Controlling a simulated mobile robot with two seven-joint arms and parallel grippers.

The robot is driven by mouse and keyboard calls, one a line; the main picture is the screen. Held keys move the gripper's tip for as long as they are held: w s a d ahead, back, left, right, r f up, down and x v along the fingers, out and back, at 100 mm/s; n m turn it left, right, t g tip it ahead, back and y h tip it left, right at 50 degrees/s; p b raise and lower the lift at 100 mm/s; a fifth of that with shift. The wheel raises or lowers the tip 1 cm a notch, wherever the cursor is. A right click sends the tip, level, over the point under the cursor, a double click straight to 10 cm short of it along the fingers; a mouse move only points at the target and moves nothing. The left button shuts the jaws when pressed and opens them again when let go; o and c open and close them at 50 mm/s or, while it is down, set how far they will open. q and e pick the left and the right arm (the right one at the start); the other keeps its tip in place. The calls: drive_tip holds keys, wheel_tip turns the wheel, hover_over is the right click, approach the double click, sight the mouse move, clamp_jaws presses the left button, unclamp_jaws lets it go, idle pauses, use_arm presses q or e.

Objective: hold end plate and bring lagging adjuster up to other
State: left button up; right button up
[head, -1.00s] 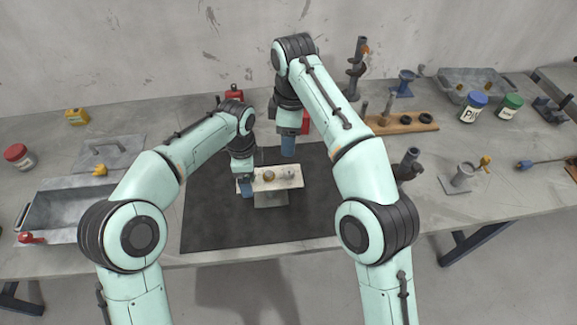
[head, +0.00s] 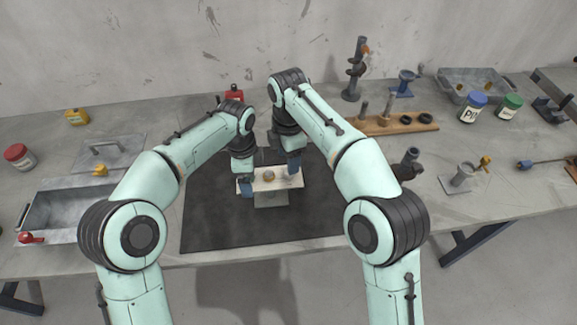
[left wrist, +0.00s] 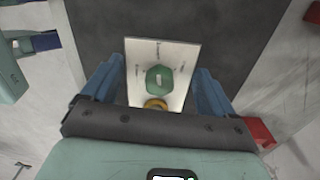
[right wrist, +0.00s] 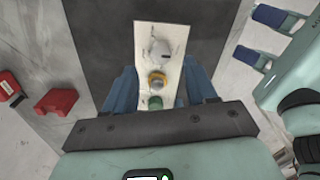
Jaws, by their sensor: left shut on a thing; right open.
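A pale plate (head: 262,185) with small knobs stands on a grey block on the black mat. My left gripper (head: 247,187) is shut at the plate's left end. In the left wrist view its blue fingers flank the plate (left wrist: 187,56), with a green hexagonal knob (left wrist: 159,79) and a brass ring (left wrist: 155,103) between them. My right gripper (head: 293,168) is open over the plate's right part. In the right wrist view its fingers stand either side of the green knob (right wrist: 155,102) and brass knob (right wrist: 157,82); a whitish round knob (right wrist: 159,48) lies farther off.
A black mat (head: 215,225) lies around the block, with bare room in front. A red object (head: 234,93) stands behind my left arm. A wooden peg board (head: 400,124) and a dark stand (head: 353,75) are behind right. An open tray (head: 70,210) is at left.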

drive_tip(key=shift+f, duration=2.4)
clamp_jaws()
